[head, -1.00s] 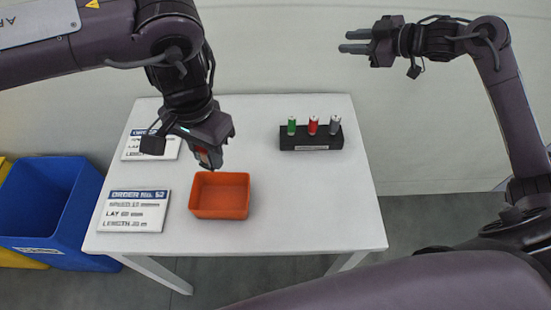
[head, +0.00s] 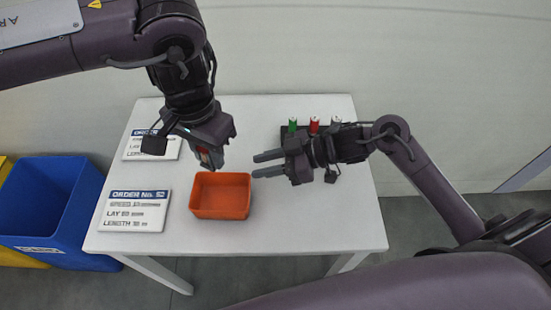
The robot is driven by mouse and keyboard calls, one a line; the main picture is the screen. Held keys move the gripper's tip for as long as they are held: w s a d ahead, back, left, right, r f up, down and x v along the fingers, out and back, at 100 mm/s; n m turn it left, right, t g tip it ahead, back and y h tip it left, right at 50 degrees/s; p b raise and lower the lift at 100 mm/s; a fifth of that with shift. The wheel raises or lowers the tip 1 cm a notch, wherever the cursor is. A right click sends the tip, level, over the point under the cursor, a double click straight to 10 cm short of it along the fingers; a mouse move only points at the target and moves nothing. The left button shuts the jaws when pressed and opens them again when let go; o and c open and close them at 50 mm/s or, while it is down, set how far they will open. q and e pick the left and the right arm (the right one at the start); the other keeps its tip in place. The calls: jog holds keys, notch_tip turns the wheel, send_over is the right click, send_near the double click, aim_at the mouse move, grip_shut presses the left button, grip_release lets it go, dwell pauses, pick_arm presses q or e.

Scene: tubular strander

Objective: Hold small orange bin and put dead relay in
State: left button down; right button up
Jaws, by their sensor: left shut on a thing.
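The small orange bin (head: 221,211) stands upright on the white table, open at the top, and looks empty. My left gripper (head: 209,163) points down just behind the bin's back rim. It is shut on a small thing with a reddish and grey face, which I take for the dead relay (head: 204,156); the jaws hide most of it. My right gripper (head: 255,166) is open and empty, its two fingers apart and pointing left, close to the bin's back right corner. I see no contact with the bin.
A black stand (head: 288,134) with green, red and grey pieces is partly hidden behind my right gripper. Two order cards (head: 134,211) (head: 135,155) lie at the table's left. A blue bin (head: 45,205) stands on the floor. The table's front right is clear.

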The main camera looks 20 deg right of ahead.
aim_at(228, 173)
jog(key=x, duration=0.9)
jog(key=shift+w+a+f, duration=0.1)
jog(key=shift+w+a, duration=0.05)
grip_shut()
